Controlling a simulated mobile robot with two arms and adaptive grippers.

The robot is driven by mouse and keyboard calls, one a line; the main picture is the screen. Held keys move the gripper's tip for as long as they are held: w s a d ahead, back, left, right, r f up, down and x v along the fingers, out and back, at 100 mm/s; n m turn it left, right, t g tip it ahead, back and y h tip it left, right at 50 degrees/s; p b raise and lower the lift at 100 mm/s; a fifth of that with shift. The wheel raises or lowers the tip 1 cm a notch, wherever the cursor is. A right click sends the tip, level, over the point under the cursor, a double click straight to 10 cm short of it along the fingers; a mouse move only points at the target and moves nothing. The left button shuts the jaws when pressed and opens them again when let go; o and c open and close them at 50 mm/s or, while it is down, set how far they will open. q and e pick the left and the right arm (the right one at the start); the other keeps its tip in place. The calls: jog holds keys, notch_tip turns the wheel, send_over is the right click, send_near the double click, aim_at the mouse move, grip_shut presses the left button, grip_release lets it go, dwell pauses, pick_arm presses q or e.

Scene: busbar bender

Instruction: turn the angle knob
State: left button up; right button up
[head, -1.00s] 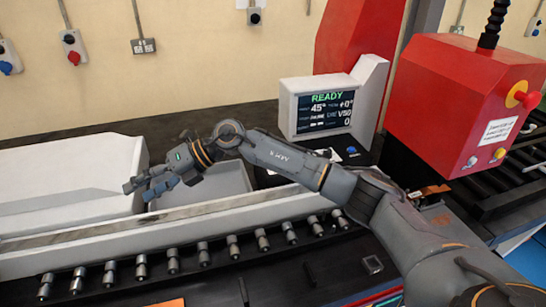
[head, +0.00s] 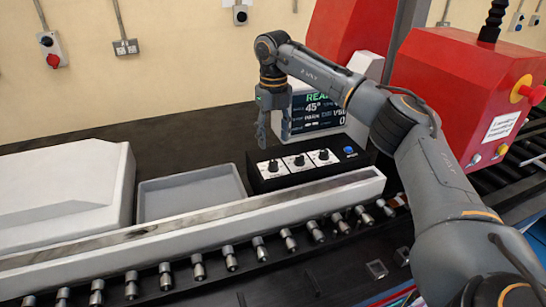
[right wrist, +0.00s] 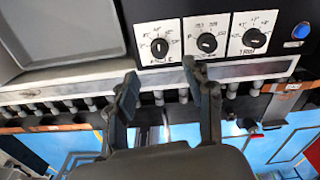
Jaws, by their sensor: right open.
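A black control box (head: 345,165) carries three dark knobs on white dial plates: a left knob (head: 272,166), a middle knob (head: 299,161) and a right knob (head: 323,155). The right wrist view also shows the left knob (right wrist: 159,47), the middle knob (right wrist: 207,42) and the right knob (right wrist: 254,38). My right gripper (head: 262,135) points down above the box's left end, apart from the knobs. In the right wrist view its open, empty fingers (right wrist: 160,86) straddle the left knob's column. My left gripper is out of view.
A display (head: 318,112) behind the box reads READY and 45°. A blue button (head: 348,149) sits at the box's right end. A grey tray (head: 190,192) lies left of the box. A pale rail (head: 290,205) with a row of metal rollers runs in front.

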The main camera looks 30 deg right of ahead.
aim_at(273, 162)
notch_tip(273, 162, down, 8)
jog(key=shift+f+p, duration=0.1)
jog(key=shift+p, duration=0.9)
jog(key=shift+c, duration=0.2)
grip_shut()
